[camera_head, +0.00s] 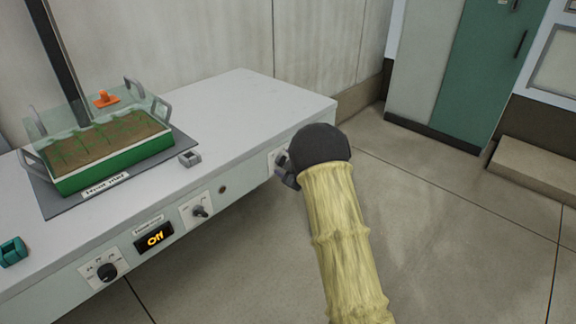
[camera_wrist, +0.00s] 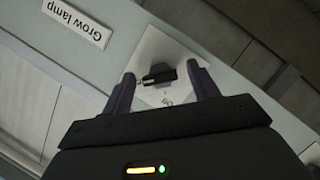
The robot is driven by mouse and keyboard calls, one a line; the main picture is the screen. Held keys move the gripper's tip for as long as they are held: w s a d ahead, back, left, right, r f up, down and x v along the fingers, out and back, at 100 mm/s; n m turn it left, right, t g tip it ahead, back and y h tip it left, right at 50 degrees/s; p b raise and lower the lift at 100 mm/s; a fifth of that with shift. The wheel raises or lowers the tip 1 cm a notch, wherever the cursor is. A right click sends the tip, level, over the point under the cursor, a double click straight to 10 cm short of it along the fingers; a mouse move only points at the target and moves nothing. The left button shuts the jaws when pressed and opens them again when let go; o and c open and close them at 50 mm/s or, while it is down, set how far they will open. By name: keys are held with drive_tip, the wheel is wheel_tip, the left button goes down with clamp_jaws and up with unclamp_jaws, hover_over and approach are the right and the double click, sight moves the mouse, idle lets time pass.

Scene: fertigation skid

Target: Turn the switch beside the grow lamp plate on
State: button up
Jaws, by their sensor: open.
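The grow lamp plate (camera_wrist: 76,20) is a white label, seen upside down at the upper left of the wrist view. Beside it is a pale square switch plate (camera_wrist: 152,48) with a small black switch (camera_wrist: 160,76), its narrow end toward the left of that view. My gripper (camera_wrist: 163,82) is open, with one finger on each side of the switch; I cannot tell whether either touches it. Small print near the switch is partly hidden and hard to read. In the head view my gripper (camera_head: 286,174) is at the bench's right front end and mostly covers that switch plate (camera_head: 275,160).
The bench (camera_head: 240,110) carries a green seedling tray (camera_head: 115,166) at the left. Its front panel has a display (camera_head: 154,238) reading "Off", a rotary knob (camera_head: 107,271) and another switch (camera_head: 200,211).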

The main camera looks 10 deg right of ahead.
drive_tip(key=shift+s+r, duration=0.1)
drive_tip(key=p+v, duration=0.2)
drive_tip(key=v, duration=1.5)
drive_tip(key=shift+s+d, duration=0.1)
drive_tip(key=s+a+r+m+g+h, duration=0.1)
drive_tip(key=s+a+m+g+h, duration=0.2)
drive_tip(key=s+m+g, duration=0.65)
drive_tip(key=s+a+m+g+h, duration=0.2)
drive_tip(key=s+a+m, duration=0.15)
drive_tip(key=s, duration=1.15)
drive_tip(key=w+p+v, duration=0.3)
drive_tip(key=p+v, duration=1.1)
drive_tip(key=p, duration=0.1)
drive_tip(key=w+r+p+v, duration=0.1)
drive_tip(key=w+p+v, duration=0.2)
drive_tip(key=p+v, duration=1.2)
drive_tip(key=shift+d+r, duration=0.4)
drive_tip(key=shift+d, duration=0.05)
drive_tip(key=shift+w, duration=0.2)
